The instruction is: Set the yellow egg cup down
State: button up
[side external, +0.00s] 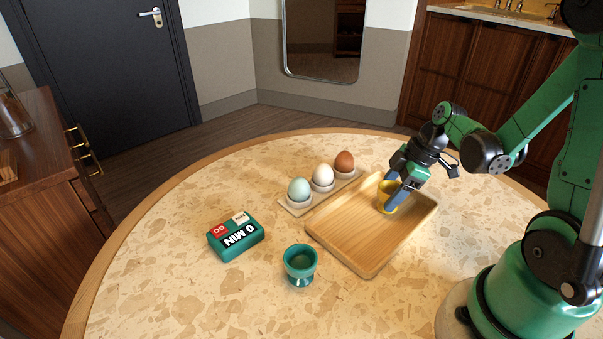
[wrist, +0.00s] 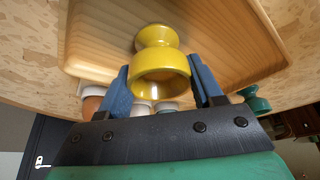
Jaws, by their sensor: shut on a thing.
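The yellow egg cup (side external: 385,190) is over the right part of the wooden tray (side external: 353,252), partly hidden by my gripper (side external: 394,194) in the side view. In the wrist view my gripper (wrist: 160,68) has its two blue fingers shut on the yellow egg cup (wrist: 160,72), one on each side of its bowl. The cup's foot points toward the tray (wrist: 95,45), which fills the upper part of that view. I cannot tell whether the foot touches the tray floor.
A holder with a pale blue egg (side external: 299,190), a cream egg (side external: 322,176) and a brown egg (side external: 344,163) lies along the tray's left side.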

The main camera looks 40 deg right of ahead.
jog(key=o, duration=1.3)
jog(key=v, duration=1.2)
jog(key=w+a+m+t+h, duration=0.1)
jog(key=a+m, duration=0.2)
jog(key=a, duration=0.1)
jog(key=w+a+m+t+h, duration=0.1)
jog(key=w+a+m, duration=0.1)
jog(key=a, duration=0.3)
jog(key=w+a+m+t+h, duration=0.1)
jog(key=a+m+t, duration=0.1)
jog(key=a+m, duration=0.2)
jog(key=shift+w+a+r, duration=0.1)
jog(key=shift+w+a, duration=0.2)
jog(key=shift+a, duration=0.1)
